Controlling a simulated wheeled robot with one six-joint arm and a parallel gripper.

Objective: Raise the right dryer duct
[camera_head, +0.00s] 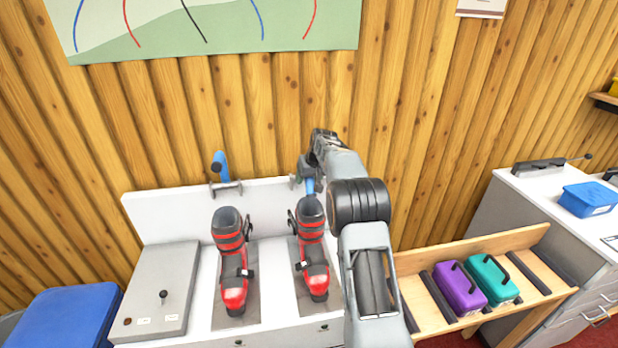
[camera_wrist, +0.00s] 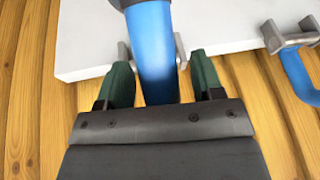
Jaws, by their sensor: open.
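The right dryer duct (camera_head: 309,187) is a blue tube at the back panel, behind the right boot and partly hidden by my gripper (camera_head: 307,168). In the wrist view the blue duct (camera_wrist: 157,45) runs between the two green fingers of my gripper (camera_wrist: 163,72). The fingers are open, one on each side, with a visible gap to the tube. The left dryer duct (camera_head: 220,167) is blue and points upward from its bracket. It also shows at the right of the wrist view (camera_wrist: 298,76).
Two red and black boots, left (camera_head: 232,258) and right (camera_head: 312,245), stand on the white bench below the ducts. A grey control box (camera_head: 160,290) is at left. Purple (camera_head: 460,287) and teal (camera_head: 494,279) cases lie on a wooden rack at right. A wooden wall (camera_head: 240,120) is close behind.

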